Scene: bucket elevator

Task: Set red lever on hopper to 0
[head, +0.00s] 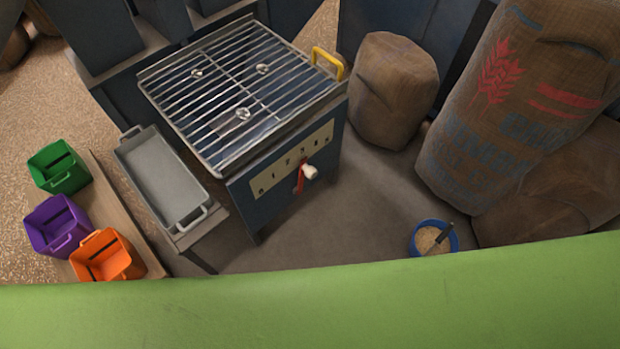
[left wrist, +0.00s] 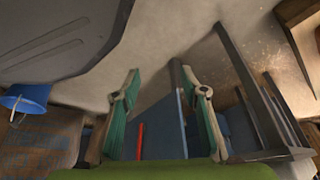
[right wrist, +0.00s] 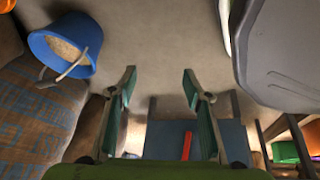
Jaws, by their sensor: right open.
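The hopper (head: 243,178) is a dark blue box with a metal grate on top, in the middle of the head view. Its front bears a pale plate (head: 268,178) with small dark marks, hard to read. The red lever (head: 300,178) with a white knob (head: 310,172) sits toward the plate's right part. My left gripper (left wrist: 160,74) is open and empty in the left wrist view. My right gripper (right wrist: 159,74) is open and empty in the right wrist view. A red strip, perhaps the lever, shows beyond the fingers in both wrist views. Neither gripper shows in the head view.
A grey tray (head: 160,178) stands left of the hopper. Green (head: 60,168), purple (head: 55,226) and orange (head: 106,256) bins stand further left. Sacks (head: 394,90) stand to the right. A blue bucket (head: 418,247) with grain stands on the floor. Floor before the hopper is clear.

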